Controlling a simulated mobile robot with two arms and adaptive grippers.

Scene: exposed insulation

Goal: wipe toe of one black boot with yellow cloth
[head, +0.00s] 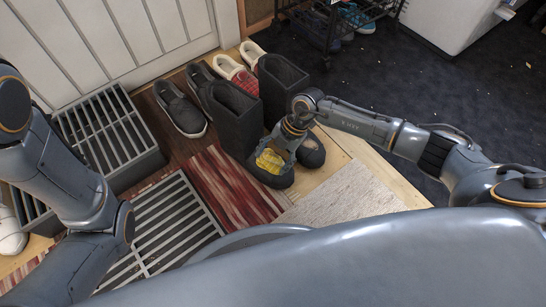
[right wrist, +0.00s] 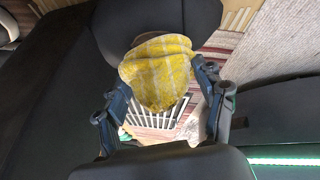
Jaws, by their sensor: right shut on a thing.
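Two tall black boots stand side by side in the head view, the nearer boot (head: 238,122) and the farther boot (head: 281,84). My right gripper (head: 279,152) is at the toe of the nearer boot. It is shut on the yellow cloth (head: 269,161), which lies over or against that toe; exact contact is hard to tell. In the right wrist view my right gripper (right wrist: 163,88) has the yellow-and-white checked cloth (right wrist: 160,72) bunched between its fingers, with dark boot surface around. My left arm shows at the left, but its gripper is not in view.
Dark slip-on shoes (head: 181,108) and red plaid slippers (head: 237,75) stand behind the boots. A slatted grey crate (head: 110,135), a red striped rug (head: 225,187) and a beige mat (head: 343,196) lie around. A black wire rack (head: 328,35) stands at the back.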

